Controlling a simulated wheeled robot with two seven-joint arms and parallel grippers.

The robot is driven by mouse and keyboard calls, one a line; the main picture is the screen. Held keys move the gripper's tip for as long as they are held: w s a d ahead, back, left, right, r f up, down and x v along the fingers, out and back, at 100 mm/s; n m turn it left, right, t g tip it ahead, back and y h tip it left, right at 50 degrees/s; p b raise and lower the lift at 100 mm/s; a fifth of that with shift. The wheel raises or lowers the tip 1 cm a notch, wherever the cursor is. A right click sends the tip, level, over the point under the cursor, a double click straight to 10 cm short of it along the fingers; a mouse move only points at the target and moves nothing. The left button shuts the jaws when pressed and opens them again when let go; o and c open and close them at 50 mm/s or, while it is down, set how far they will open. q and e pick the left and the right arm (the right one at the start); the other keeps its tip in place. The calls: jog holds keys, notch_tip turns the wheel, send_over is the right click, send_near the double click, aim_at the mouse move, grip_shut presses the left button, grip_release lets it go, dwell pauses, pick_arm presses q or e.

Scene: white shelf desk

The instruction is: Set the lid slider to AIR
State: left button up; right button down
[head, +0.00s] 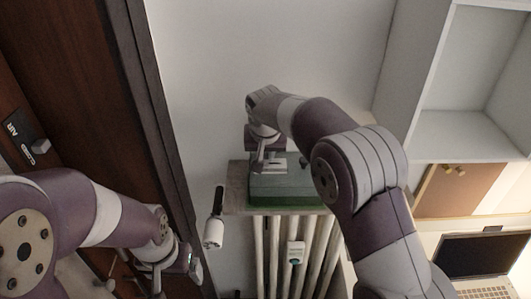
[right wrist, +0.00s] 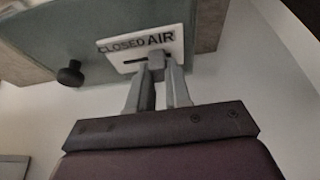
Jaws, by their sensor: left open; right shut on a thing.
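A green box (head: 283,190) stands on a shelf above a radiator in the head view. In the right wrist view its face carries a white plate (right wrist: 122,56) marked CLOSED on the left and AIR on the right, with a dark slot below the words. My right gripper (head: 259,161) is at the box. In the right wrist view its fingertips (right wrist: 156,66) are shut at the slot, below the left part of AIR. My left gripper (head: 157,284) is open, low at the left, away from the box.
Another AIR and CLOSED plate (head: 21,139) with a grey knob is on the dark wood at far left. A black knob (right wrist: 70,74) is left of the white plate. A laptop (head: 483,256) stands at right.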

jog(key=shift+w+a, duration=0.2)
jog(key=shift+a, duration=0.7)
jog(key=c, duration=1.1)
grip_release()
jog(key=shift+d, duration=0.15)
jog(key=shift+o, duration=0.3)
jog(key=shift+s+d, duration=0.15)
jog(key=shift+d, duration=0.3)
jog(key=shift+a+r, duration=0.1)
jog(key=shift+a, duration=0.05)
jog(key=b+v, duration=0.1)
jog(key=v, duration=0.2)
jog(key=shift+a+r, duration=0.15)
jog(key=shift+r, duration=0.1)
pick_arm(q)
jog(key=r+p, duration=0.2)
jog(key=a+r+p, duration=0.1)
jog(key=r+p, duration=0.1)
jog(key=p, duration=0.1)
jog(key=shift+w, duration=0.1)
pick_arm(e)
jog(key=v, duration=0.9)
jog(key=shift+d, duration=0.3)
